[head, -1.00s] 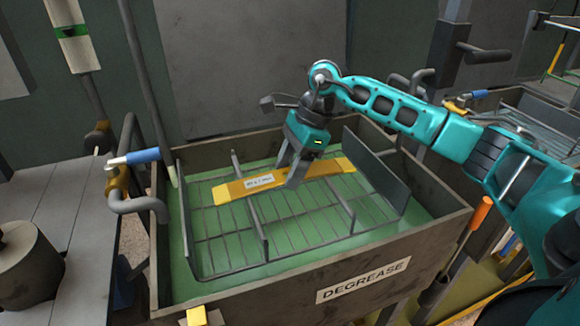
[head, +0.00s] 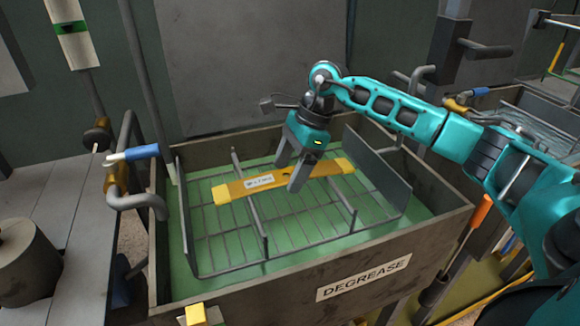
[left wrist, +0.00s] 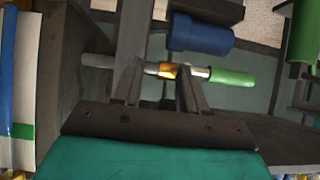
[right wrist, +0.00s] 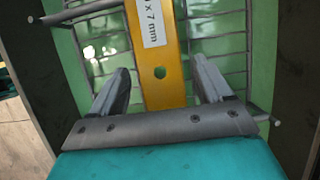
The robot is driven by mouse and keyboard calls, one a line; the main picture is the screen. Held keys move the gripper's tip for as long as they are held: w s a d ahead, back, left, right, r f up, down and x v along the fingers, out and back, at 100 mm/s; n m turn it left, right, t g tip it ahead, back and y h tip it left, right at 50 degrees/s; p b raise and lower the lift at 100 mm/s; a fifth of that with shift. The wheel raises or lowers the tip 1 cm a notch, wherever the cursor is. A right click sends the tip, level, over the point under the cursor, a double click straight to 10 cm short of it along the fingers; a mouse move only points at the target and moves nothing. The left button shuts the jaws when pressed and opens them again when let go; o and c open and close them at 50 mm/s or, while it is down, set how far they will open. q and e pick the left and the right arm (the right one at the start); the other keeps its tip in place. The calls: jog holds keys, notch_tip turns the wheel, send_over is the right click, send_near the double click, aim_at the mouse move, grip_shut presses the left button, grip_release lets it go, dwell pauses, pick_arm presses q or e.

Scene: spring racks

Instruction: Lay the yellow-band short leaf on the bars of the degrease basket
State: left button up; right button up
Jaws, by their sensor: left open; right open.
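The yellow-band short leaf (head: 318,173) is an orange-yellow flat bar with brighter yellow ends and a white label. It lies across the bars of the degrease basket (head: 225,263), inside the green-floored tank. My right gripper (head: 294,174) is open around the leaf's middle, just above it. In the right wrist view the leaf (right wrist: 172,77) runs between my open fingers (right wrist: 165,88), apart from both, with a round hole showing. My left gripper (left wrist: 155,85) is open in the left wrist view, with no leaf between its fingers; it is outside the head view.
The tank's front wall (head: 400,275) bears a DEGREASE label. A blue-handled valve (head: 135,155) is at its left edge. A grey table with a dark cylinder (head: 28,262) stands at left. Another tank with a rack (head: 545,125) is at right.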

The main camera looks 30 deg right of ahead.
jog(key=p+v, duration=0.1)
jog(key=v, duration=1.2)
jog(key=shift+a, duration=0.2)
